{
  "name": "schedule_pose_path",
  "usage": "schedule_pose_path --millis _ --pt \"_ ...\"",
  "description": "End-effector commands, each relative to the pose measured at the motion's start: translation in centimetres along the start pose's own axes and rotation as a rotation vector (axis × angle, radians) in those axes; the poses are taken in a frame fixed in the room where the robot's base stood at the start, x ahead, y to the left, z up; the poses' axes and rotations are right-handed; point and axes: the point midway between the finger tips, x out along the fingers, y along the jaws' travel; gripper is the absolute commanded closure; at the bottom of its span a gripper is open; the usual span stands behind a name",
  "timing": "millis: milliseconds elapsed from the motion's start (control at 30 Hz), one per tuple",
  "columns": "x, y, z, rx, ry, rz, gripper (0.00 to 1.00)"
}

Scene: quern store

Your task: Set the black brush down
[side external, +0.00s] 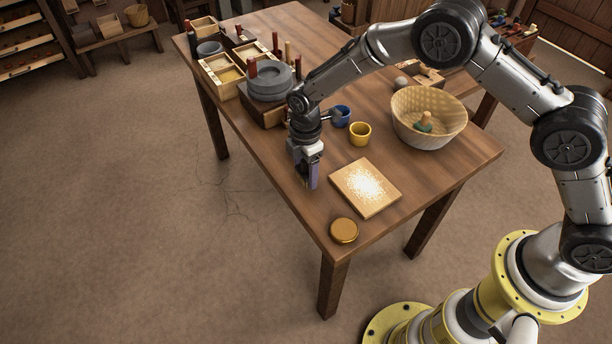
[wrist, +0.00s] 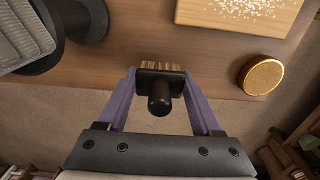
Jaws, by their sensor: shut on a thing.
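My gripper (side external: 309,182) is low at the near part of the wooden table (side external: 300,215), left of a square board. In the wrist view my gripper (wrist: 160,88) has its purple fingers shut on the black brush (wrist: 160,92), one on each side. The brush shows a dark block, a rounded black handle towards the camera and pale bristles beyond. It lies over the table's edge line in that view; I cannot tell whether the bristles touch the table. In the side external view the brush is mostly hidden by my fingers.
The square board (side external: 385,202) carries pale grains. A round golden lid (side external: 344,230) lies near the table corner. A yellow cup (side external: 360,134), a blue cup (side external: 342,115) and a woven basket (side external: 430,135) stand farther back. A grey quern stone (side external: 270,82) and wooden trays fill the far left.

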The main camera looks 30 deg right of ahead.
Motion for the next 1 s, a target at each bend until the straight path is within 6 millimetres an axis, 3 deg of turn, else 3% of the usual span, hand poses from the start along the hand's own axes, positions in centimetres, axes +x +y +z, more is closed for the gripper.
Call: schedule_pose_path --millis 133,633,667,800,1000 --pt "1.9 -0.1 0.1 0.0 -0.001 -0.002 0.88" --pt "2.7 -0.2 0.1 0.0 -0.001 -0.002 0.88" --pt "2.6 -0.2 0.1 0.0 -0.001 -0.002 0.28" --pt "2.6 -0.2 0.1 0.0 -0.001 -0.002 0.04" --pt "2.6 -0.2 0.1 0.0 -0.001 -0.002 0.04"
